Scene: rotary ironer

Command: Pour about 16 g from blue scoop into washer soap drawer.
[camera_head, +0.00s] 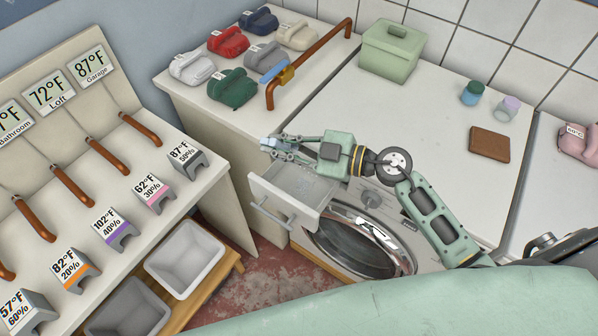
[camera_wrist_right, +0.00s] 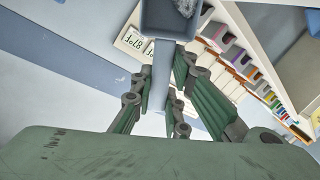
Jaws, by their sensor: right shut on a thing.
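My right gripper (camera_head: 285,145) is above the back part of the open soap drawer (camera_head: 290,190), which is pulled out from the washer (camera_head: 355,245). The gripper is shut on the handle of the blue scoop. In the right wrist view, the scoop (camera_wrist_right: 168,22) extends beyond the fingertips (camera_wrist_right: 172,95), with some pale, grainy material (camera_wrist_right: 186,7) in its bowl. The head view shows the scoop poorly, mostly hidden by the gripper. The drawer's front with its handle faces the lower left. Its inside looks pale and its contents are unclear. My left gripper is out of view.
A green lidded box (camera_head: 392,50), small jars (camera_head: 472,93) and a brown block (camera_head: 489,145) stand on the worktop. Grey bins (camera_head: 185,258) sit lower left.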

